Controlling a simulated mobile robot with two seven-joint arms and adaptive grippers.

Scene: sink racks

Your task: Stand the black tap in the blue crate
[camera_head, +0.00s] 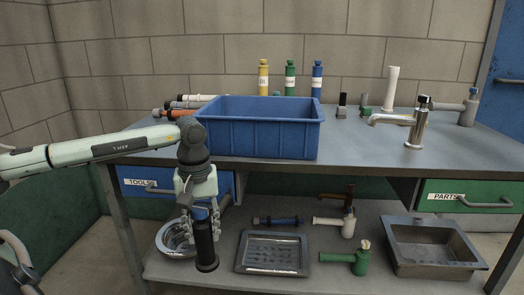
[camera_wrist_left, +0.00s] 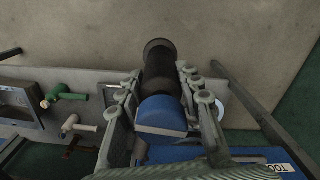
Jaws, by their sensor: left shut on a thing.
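My left gripper (camera_head: 202,226) hangs pointing down in front of the workbench, and its fingers are shut around the black tap (camera_head: 205,246). The tap is a black cylinder with a blue top, held upright with its wider base ring down. In the left wrist view the black tap (camera_wrist_left: 158,72) lies between the fingers of the gripper (camera_wrist_left: 160,85), its blue end nearest the camera. No spout shows. The blue crate (camera_head: 262,135) stands on the bench top, above and to the right of the gripper. Its floor is hidden. My right gripper is not in view.
Bottles (camera_head: 290,80) stand behind the crate. A chrome tap (camera_head: 415,125) stands to its right. The bench edge and tools drawer (camera_head: 178,187) are close behind the gripper. The lower shelf holds a steel bowl (camera_head: 172,240), trays and several other taps.

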